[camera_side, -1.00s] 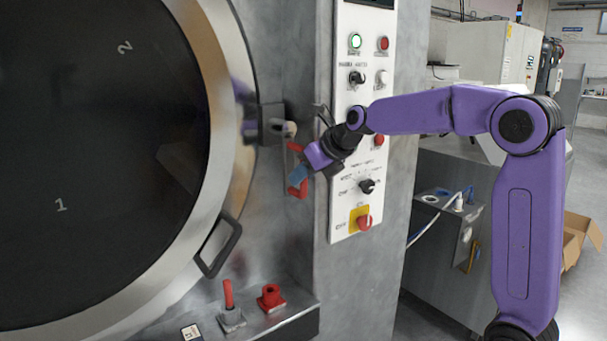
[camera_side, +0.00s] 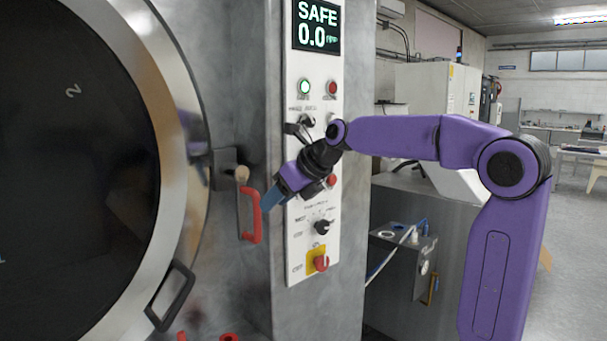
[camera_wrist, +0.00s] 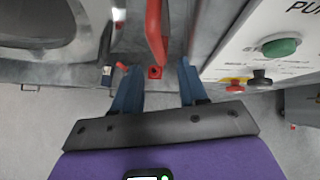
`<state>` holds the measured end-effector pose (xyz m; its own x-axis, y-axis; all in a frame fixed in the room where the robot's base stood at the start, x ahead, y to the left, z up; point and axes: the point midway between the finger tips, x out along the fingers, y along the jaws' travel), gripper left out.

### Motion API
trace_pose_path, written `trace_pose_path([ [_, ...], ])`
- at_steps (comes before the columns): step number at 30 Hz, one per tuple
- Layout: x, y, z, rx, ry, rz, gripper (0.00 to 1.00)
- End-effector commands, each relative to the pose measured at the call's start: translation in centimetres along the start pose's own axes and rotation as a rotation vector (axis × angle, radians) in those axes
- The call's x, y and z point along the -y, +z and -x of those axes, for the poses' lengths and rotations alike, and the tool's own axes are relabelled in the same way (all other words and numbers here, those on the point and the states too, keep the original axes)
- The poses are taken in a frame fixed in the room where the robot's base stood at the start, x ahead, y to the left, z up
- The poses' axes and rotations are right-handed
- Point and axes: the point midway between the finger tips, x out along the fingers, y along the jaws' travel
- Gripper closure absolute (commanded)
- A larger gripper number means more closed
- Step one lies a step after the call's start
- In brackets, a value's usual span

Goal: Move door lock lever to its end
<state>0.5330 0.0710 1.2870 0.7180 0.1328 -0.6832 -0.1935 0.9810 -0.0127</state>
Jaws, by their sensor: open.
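The door lock lever (camera_side: 254,222) is a red bracket-shaped handle hanging below a pale round knob on a metal block, right of the big round door. It hangs nearly upright. In the wrist view its red bar (camera_wrist: 155,30) comes down from the top between my fingers. My gripper (camera_side: 268,204) is open, with blue fingers just right of the lever in the side view. In the wrist view my gripper (camera_wrist: 157,66) has its two fingers spread wide, with nothing held. I cannot tell whether a finger touches the lever.
The control panel (camera_side: 299,180) with knobs and buttons stands right behind my gripper. The round door (camera_side: 60,180) has a black handle (camera_side: 170,295) at its lower right. Small red fittings (camera_wrist: 155,72) sit on a ledge below the lever.

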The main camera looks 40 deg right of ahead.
Motion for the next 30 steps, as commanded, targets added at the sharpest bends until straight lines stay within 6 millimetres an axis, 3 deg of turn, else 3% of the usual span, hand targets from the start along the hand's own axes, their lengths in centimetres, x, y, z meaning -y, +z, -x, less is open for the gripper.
trace_pose_path([
  [6,0.0,0.1,4.8,0.004,-0.002,0.001,0.57],
  [13,0.1,0.0,8.2,0.001,-0.002,0.000,0.57],
  [19,0.1,0.0,9.3,0.000,-0.001,0.000,0.57],
  [30,0.0,0.0,9.3,-0.001,-0.001,0.000,0.57],
])
